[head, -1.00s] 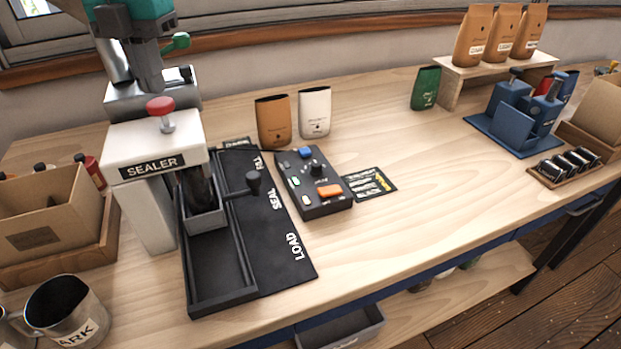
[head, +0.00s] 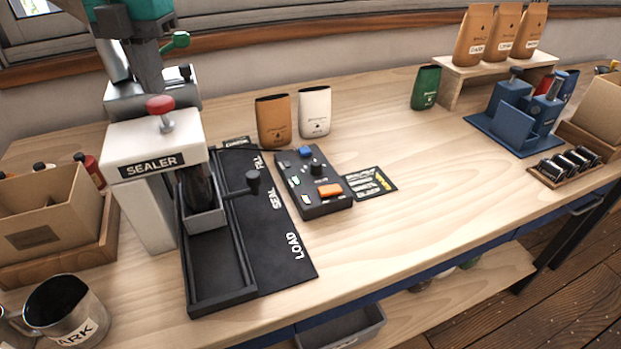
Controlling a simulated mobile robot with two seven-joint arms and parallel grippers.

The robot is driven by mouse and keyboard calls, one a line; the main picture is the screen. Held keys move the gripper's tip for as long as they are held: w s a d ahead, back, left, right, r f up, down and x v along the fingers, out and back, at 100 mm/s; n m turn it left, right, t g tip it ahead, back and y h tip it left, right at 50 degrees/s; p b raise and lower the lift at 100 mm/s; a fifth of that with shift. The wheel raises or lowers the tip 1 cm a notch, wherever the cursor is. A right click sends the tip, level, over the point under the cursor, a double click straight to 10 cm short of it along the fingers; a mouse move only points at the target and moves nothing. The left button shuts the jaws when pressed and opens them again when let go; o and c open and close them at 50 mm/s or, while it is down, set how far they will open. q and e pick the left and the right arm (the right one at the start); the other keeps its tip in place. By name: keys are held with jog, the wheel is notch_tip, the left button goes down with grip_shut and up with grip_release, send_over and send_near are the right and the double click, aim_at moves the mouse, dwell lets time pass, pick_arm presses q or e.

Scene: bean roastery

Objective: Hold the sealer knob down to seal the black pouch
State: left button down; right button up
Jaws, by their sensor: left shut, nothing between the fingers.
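The white sealer (head: 122,146) stands at the left of the bench. Its red knob (head: 161,106) sits up on a short metal stem above the head, with nothing touching it. The black pouch (head: 200,186) stands in a grey carriage (head: 207,219) under the front of the sealer head; its top is hidden by the head. The carriage is in a black track (head: 220,281), beside the SEAL word on the black mat (head: 264,219). A side handle with a black ball (head: 253,180) sticks out right.
A control box (head: 312,182), brown pouch (head: 273,122) and white pouch (head: 314,112) stand to the right. A cardboard box (head: 45,218) and metal pitcher (head: 66,312) are left. The bench's middle right is clear.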

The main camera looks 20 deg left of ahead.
aim_at(159, 101)
pick_arm(q)
jog(key=shift+f+b, duration=1.3)
jog(key=shift+f, duration=0.5)
jog(key=shift+r, duration=0.1)
dwell(0.8)
jog(key=shift+r+p, duration=2.4)
jog(key=shift+r, duration=0.75)
jog(key=shift+f, duration=0.1)
